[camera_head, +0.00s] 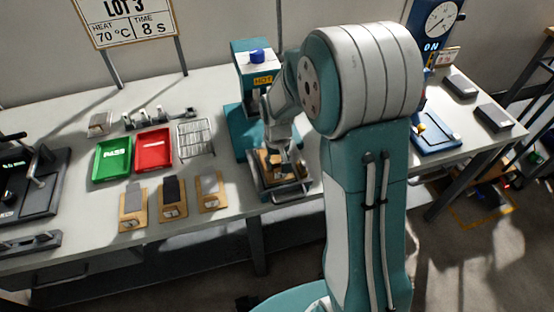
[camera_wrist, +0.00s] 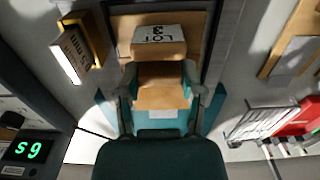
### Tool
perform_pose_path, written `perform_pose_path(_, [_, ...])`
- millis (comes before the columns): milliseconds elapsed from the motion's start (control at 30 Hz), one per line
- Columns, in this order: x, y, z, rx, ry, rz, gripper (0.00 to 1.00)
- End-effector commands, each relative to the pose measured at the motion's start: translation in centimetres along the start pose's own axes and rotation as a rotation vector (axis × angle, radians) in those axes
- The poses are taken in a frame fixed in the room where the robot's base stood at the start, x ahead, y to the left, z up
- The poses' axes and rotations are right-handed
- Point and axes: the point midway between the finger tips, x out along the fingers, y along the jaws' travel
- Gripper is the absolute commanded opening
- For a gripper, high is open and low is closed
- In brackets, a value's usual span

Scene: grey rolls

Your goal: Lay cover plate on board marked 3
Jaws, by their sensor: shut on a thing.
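My gripper (camera_head: 272,160) is low over the open tray of the teal press. In the wrist view its two fingers (camera_wrist: 160,92) are shut on a tan plate (camera_wrist: 160,72), which looks like the cover plate. Just beyond it is a white tag reading LOT 3, upside down, on the tan board marked 3 (camera_wrist: 195,22). The board also shows partly in the head view (camera_head: 284,180), in the tray. The gripper hides much of the plate and board, and I cannot tell whether they touch.
Three other boards with grey strips (camera_head: 172,196) lie left of the press. Behind them are a green PASS tray (camera_head: 111,172), a red tray (camera_head: 155,162) and a wire rack (camera_head: 196,140). The teal press (camera_head: 240,125) stands close behind my gripper. A blue-based device (camera_head: 438,140) is at right.

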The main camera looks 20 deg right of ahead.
Motion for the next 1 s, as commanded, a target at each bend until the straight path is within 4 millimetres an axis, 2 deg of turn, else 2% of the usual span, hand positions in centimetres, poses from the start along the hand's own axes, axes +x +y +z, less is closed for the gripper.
perform_pose_path(267, [0.7,0.0,0.0,0.0,0.0,0.0,0.1])
perform_pose_path(300, [0.7,0.0,0.0,0.0,0.001,0.0,0.63])
perform_pose_path(367, [0.7,0.0,0.0,0.0,0.001,0.0,0.9])
perform_pose_path(800, [0.5,0.0,0.0,0.0,0.001,0.0,0.9])
perform_pose_path(867, [0.1,0.0,-0.1,0.0,0.003,0.0,0.9])
perform_pose_path(1000, [-2.1,0.0,-0.1,0.0,0.005,0.0,0.9])
